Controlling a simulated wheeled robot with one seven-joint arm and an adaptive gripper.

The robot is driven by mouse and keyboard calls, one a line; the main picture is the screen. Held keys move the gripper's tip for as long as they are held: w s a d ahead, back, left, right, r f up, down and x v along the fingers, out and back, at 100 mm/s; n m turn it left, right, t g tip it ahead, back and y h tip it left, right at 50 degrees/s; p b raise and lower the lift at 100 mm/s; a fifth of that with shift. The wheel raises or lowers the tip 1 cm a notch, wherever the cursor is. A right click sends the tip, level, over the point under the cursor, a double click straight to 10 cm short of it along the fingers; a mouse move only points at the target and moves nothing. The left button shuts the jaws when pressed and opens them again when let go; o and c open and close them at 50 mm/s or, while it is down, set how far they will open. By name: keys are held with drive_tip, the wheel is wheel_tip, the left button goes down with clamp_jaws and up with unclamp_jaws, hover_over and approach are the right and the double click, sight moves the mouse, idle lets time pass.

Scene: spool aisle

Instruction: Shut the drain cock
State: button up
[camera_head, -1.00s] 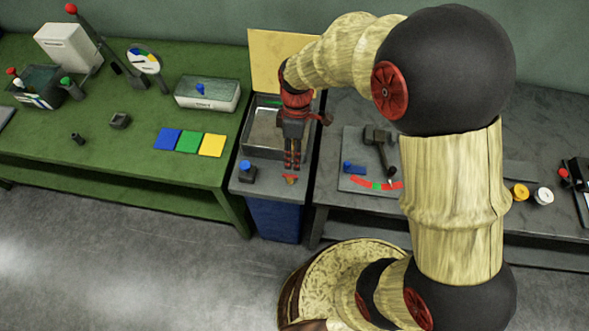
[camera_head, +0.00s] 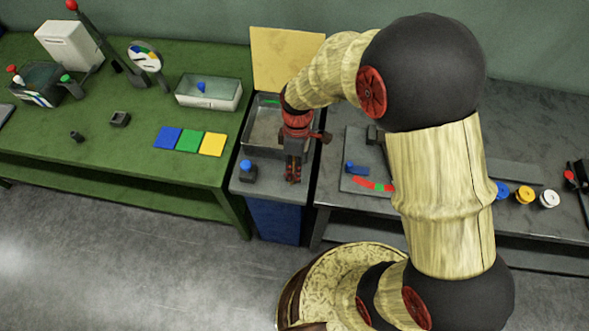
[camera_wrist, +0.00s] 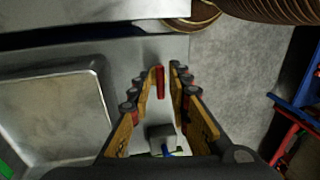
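The drain cock's red handle (camera_wrist: 160,82) shows in the wrist view as a short red bar on the grey ledge in front of the basin (camera_wrist: 101,110). It lies between the fingers of my gripper (camera_wrist: 166,68), closer to the left finger. The fingers stand apart with a gap to the right of the bar; I cannot tell whether the left one touches it. In the head view my gripper (camera_head: 292,178) points down at the front of the basin cabinet (camera_head: 277,219) and mostly covers the handle.
A grey block with a blue knob (camera_head: 247,171) stands just left of my gripper; its block also shows in the wrist view (camera_wrist: 161,139). A green bench (camera_head: 120,160) with coloured tiles is left. A grey bench (camera_head: 345,205) with spools is right.

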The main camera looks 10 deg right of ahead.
clamp_jaws()
drive_tip(key=shift+m, duration=0.3)
drive_tip(key=m, duration=0.1)
drive_tip(key=m+p, duration=0.2)
drive_tip(key=shift+s+r+m+y, duration=0.1)
drive_tip(key=shift+s+m+y, duration=0.15)
drive_tip(key=shift+m+y, duration=0.05)
drive_tip(key=m, duration=0.2)
drive_tip(key=m+t+p, duration=0.1)
drive_tip(key=m, duration=0.1)
drive_tip(key=shift+s+m+y, duration=0.2)
drive_tip(key=shift+m+y, duration=0.1)
drive_tip(key=m+p, duration=0.1)
drive_tip(key=m, duration=0.1)
drive_tip(key=m+t, duration=0.1)
drive_tip(key=m, duration=0.2)
drive_tip(key=shift+s+a+p, duration=0.2)
drive_tip(key=shift+p, duration=0.15)
drive_tip(key=shift+a+m+t+p, duration=0.2)
drive_tip(key=shift+m+t+p, duration=0.35)
drive_tip(key=shift+m, duration=1.45)
